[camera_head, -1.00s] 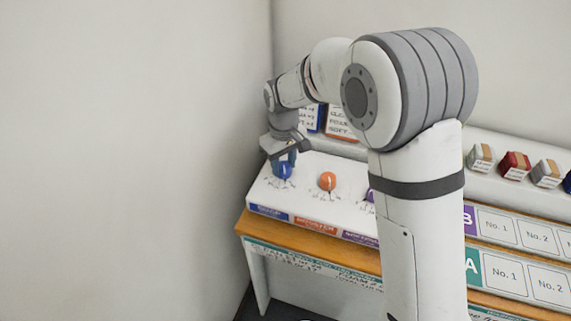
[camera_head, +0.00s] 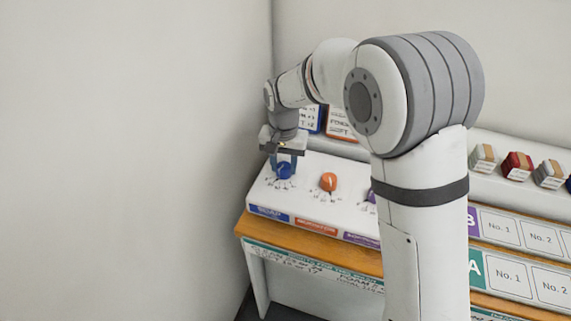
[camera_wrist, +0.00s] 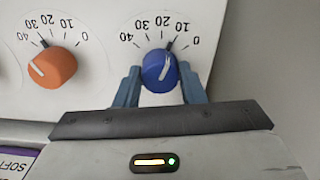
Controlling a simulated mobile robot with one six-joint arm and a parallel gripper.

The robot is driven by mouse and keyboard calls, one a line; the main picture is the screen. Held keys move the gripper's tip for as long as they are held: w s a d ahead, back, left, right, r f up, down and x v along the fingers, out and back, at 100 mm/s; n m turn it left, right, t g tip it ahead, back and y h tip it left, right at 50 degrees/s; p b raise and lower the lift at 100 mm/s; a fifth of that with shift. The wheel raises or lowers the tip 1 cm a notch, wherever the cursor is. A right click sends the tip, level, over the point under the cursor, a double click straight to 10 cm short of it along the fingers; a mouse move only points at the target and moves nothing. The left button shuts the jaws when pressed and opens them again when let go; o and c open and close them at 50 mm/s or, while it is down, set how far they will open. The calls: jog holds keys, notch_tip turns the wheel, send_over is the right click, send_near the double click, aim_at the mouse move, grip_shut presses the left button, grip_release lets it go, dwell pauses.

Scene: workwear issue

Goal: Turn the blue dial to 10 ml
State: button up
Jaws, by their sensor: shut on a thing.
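The blue dial (camera_head: 284,171) is at the left end of the white panel in the head view. It also shows in the wrist view (camera_wrist: 159,73), below a printed scale that reads 40, 30, 20, 10, 0 from left to right. Its white pointer line tilts up and slightly right, toward the area by the 10 mark. I cannot tell whether it lines up exactly. My gripper (camera_wrist: 160,77) points down over the dial, with one blue-grey finger on each side, shut on it. In the head view the gripper (camera_head: 286,163) partly hides the dial.
An orange dial (camera_head: 328,182) stands to the right of the blue one, with a purple dial (camera_head: 371,196) beyond it, partly hidden by my arm. A grey wall is close on the left. Small boxes (camera_head: 517,166) stand on the shelf at the right.

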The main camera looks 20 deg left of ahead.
aim_at(284, 165)
jog(key=shift+m, duration=0.5)
jog(key=o, duration=1)
jog(key=shift+r, duration=3.95)
